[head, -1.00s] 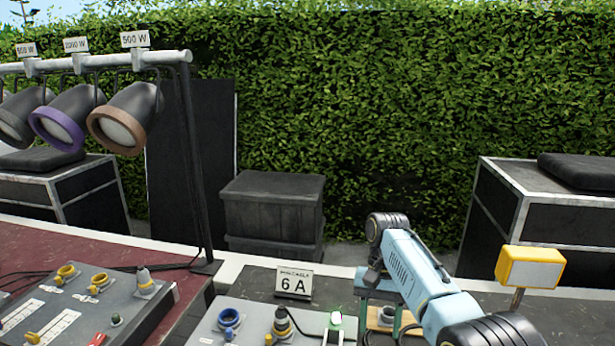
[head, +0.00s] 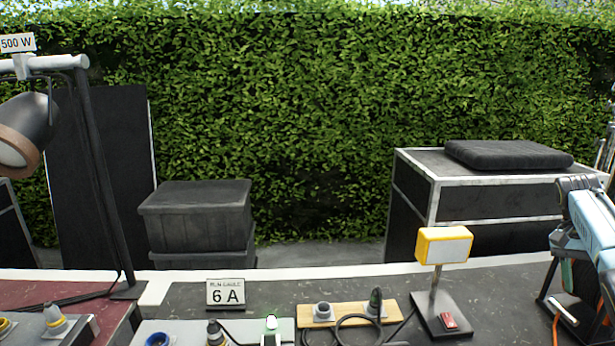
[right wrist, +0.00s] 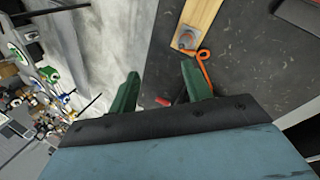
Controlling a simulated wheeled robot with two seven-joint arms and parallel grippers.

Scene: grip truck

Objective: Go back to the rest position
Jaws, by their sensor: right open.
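My right gripper (head: 584,292) is at the far right edge of the head view, above the dark table top (head: 500,275), with part of the arm cut off by the frame. In the right wrist view its two green fingers (right wrist: 160,88) stand apart with nothing held between them. The wooden board (right wrist: 195,25) with a grey socket and an orange cable lies beyond the fingers there. My left gripper is not in view.
A yellow-framed lamp (head: 443,246) on a stand is left of my right gripper. The wooden board with sockets (head: 347,313), a "6 A" sign (head: 226,293) and a grey control box (head: 180,328) are further left. A black case (head: 480,200) stands behind.

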